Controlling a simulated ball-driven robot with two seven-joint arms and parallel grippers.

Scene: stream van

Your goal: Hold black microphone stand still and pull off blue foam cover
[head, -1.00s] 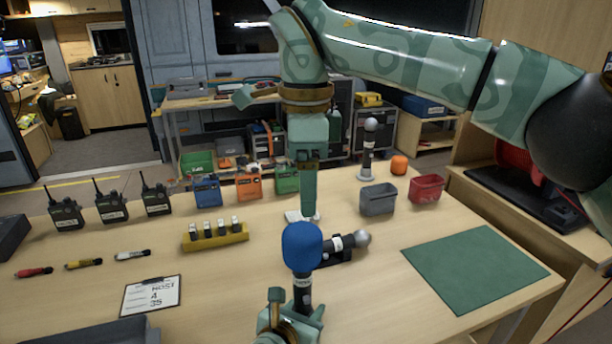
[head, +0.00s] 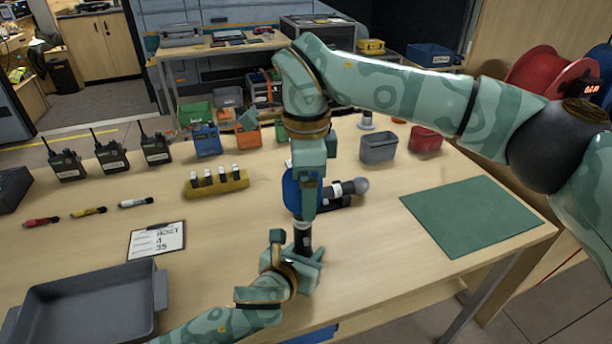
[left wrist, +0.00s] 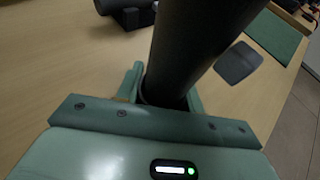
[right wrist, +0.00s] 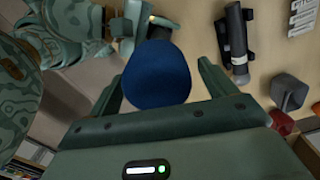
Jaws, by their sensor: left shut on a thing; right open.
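The black microphone stand (head: 302,241) stands upright near the front middle of the table, with the blue foam cover (head: 289,192) on top. My left gripper (head: 303,255) is shut on the black stand below the cover; the left wrist view shows the dark shaft (left wrist: 190,50) between its fingers. My right gripper (head: 306,205) is above and in front of the cover in the head view and hides part of it. In the right wrist view, the blue cover (right wrist: 157,75) lies between the two spread fingers, with gaps at its sides.
Another microphone (head: 347,189) lies just right of the cover. A grey bin (head: 378,148), red bin (head: 425,140) and green mat (head: 475,217) are farther right. A yellow holder (head: 216,186), clipboard (head: 157,240) and grey tray (head: 30,298) are left. Table between is clear.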

